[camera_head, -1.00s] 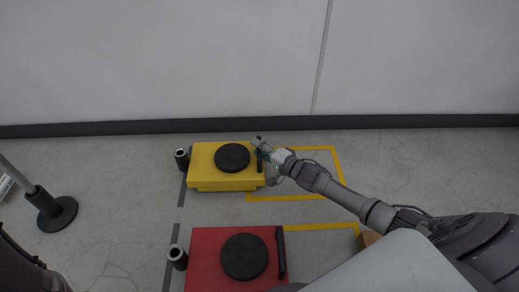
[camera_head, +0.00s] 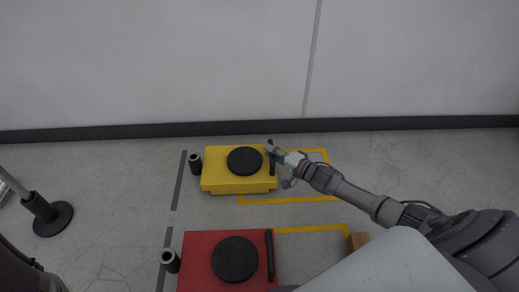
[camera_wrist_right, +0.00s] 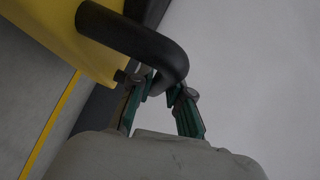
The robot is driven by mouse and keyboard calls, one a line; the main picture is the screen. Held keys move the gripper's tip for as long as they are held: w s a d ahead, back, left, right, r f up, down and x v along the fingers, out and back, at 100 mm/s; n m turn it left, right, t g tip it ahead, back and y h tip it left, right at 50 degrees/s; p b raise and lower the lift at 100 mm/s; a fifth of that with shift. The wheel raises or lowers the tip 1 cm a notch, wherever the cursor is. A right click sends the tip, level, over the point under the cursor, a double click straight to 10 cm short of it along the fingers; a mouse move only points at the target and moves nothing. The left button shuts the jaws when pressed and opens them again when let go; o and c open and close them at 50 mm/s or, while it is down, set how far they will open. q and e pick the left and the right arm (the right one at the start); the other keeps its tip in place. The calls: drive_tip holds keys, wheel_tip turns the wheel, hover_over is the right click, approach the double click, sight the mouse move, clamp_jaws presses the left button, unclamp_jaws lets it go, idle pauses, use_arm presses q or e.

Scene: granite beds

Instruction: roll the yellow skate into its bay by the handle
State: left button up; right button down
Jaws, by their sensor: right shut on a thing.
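The yellow skate (camera_head: 221,173), a low block with a round black pad (camera_head: 244,160) on top, stands on the floor near the wall. Its right part lies over the left end of a yellow floor outline (camera_head: 290,199), and its left part is outside it. Its black bar handle (camera_head: 271,160) is at its right end; the handle also shows in the right wrist view (camera_wrist_right: 130,37). My right gripper (camera_head: 274,152) is shut on the handle, with its fingers (camera_wrist_right: 165,90) at the handle's bend. My left gripper is not in view.
A red skate (camera_head: 203,262) with a similar pad and handle stands nearer, beside another yellow outline (camera_head: 312,228). A cardboard-coloured box (camera_head: 357,241) is right of it. A post on a round base (camera_head: 52,219) stands at left. The floor right of the yellow skate is clear.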

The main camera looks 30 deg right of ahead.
drive_tip(key=s+d, duration=0.3)
drive_tip(key=d, duration=0.4)
drive_tip(key=s+d+b, duration=0.1)
drive_tip(key=s+d, duration=0.3)
drive_tip(key=d, duration=0.4)
drive_tip(key=shift+s+d, duration=0.25)
drive_tip(key=c, duration=1.1)
unclamp_jaws()
drive_tip(key=v, duration=1.2)
drive_tip(key=shift+a+r, duration=0.1)
